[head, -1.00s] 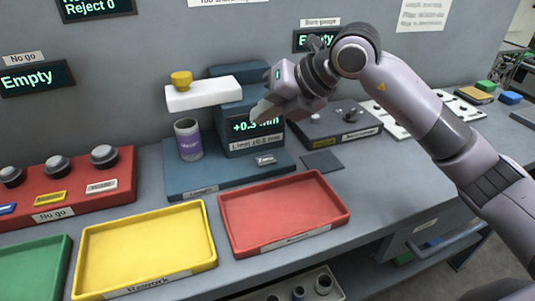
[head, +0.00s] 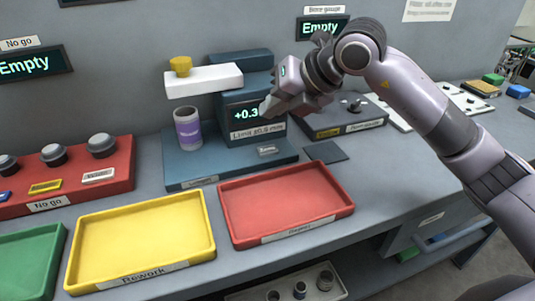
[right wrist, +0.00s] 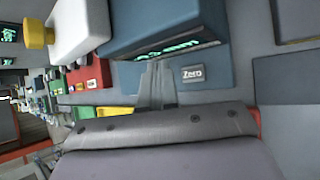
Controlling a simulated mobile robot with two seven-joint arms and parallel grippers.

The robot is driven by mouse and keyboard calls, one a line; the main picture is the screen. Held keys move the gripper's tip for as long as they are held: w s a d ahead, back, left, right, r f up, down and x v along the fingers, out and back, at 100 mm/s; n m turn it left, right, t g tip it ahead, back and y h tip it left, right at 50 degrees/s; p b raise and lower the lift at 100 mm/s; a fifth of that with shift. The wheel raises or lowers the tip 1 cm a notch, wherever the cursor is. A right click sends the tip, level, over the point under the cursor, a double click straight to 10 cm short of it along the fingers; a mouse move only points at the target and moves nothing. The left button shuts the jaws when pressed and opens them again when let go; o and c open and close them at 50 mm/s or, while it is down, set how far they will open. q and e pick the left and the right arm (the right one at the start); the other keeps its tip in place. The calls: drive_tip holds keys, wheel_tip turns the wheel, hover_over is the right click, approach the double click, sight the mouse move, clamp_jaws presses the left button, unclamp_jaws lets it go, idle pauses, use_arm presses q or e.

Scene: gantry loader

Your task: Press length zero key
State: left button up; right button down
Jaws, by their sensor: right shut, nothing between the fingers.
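The zero key (head: 267,150) is a small grey block on the blue base (head: 215,176) of the length gauge, in front of its display (head: 250,117). It also shows in the right wrist view, labelled "Zero" (right wrist: 192,74). The display reads "+0.3", with its right part hidden by my gripper. My right gripper (head: 266,108) is shut and empty, in front of the display and above the key, apart from it. In the right wrist view its fingertips (right wrist: 157,72) lie just left of the key. My left gripper is not in view.
A purple-labelled can (head: 188,129) stands on the gauge base under a white arm (head: 203,80) with a yellow knob (head: 181,66). Red (head: 236,234), yellow (head: 80,270) and green (head: 52,246) trays line the front. A dark pad (head: 325,152) lies right of the gauge.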

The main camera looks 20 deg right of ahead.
drive_tip(key=b, duration=0.3)
hover_over(272, 151)
wheel_tip(272, 151, down, 5)
drive_tip(key=shift+r, duration=0.2)
drive_tip(key=shift+w+f+b, duration=0.1)
drive_tip(key=shift+f+b, duration=0.2)
drive_tip(key=shift+f, duration=0.3)
drive_tip(key=shift+f, duration=0.1)
idle(1.0)
drive_tip(key=shift+f+b, duration=0.3)
drive_tip(key=shift+b, duration=0.1)
drive_tip(key=shift+f+b, duration=0.35)
drive_tip(key=shift+f, duration=0.05)
idle(0.4)
idle(0.4)
drive_tip(key=shift+r+p, duration=0.5)
drive_tip(key=shift+r, duration=0.3)
